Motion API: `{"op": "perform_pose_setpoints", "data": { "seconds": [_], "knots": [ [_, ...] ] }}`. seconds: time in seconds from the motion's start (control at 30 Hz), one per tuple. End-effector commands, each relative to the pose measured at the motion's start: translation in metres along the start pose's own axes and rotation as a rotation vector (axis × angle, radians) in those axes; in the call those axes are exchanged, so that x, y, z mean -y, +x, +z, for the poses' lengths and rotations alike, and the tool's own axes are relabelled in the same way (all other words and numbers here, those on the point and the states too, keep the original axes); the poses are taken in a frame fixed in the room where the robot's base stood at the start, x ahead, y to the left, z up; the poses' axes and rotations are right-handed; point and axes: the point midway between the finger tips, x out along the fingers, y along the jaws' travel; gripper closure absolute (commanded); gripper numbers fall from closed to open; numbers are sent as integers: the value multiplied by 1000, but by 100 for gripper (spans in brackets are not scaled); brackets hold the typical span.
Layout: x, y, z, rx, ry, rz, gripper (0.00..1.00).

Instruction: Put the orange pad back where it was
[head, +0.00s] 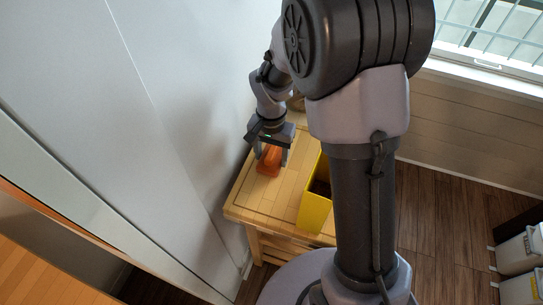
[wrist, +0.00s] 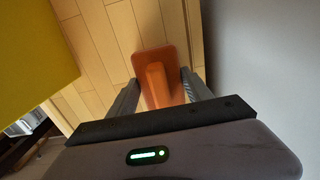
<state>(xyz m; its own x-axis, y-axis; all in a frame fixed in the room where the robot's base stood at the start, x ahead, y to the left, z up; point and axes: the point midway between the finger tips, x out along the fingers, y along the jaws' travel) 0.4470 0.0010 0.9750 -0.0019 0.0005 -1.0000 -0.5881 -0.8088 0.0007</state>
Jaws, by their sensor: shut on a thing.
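The orange pad (head: 268,161) is at the wooden table's (head: 247,196) left part in the head view, between the fingers of my gripper (head: 271,158). In the wrist view the orange pad (wrist: 158,80) has a flat plate and a raised ridge. My gripper (wrist: 160,92) is shut on it, a finger at each side. The pad is on or just above the tabletop; I cannot tell if it touches. Part of the pad is hidden by the gripper's body.
A yellow bin (head: 316,207) stands on the table to the right of the pad; it also shows at upper left in the wrist view (wrist: 35,50). A pale wall (head: 195,110) runs close along the table's left side. Bare tabletop lies in front of the pad.

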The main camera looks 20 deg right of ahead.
Motion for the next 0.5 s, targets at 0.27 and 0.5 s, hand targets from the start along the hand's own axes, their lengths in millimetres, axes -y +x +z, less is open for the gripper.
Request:
{"op": "perform_pose_setpoints", "data": {
  "seconds": [0.27, 0.5],
  "knots": [
    [0, 3, 0, -1, 0, 0, 40],
    [0, 1, 0, -1, 0, 0, 20]
  ]
}}
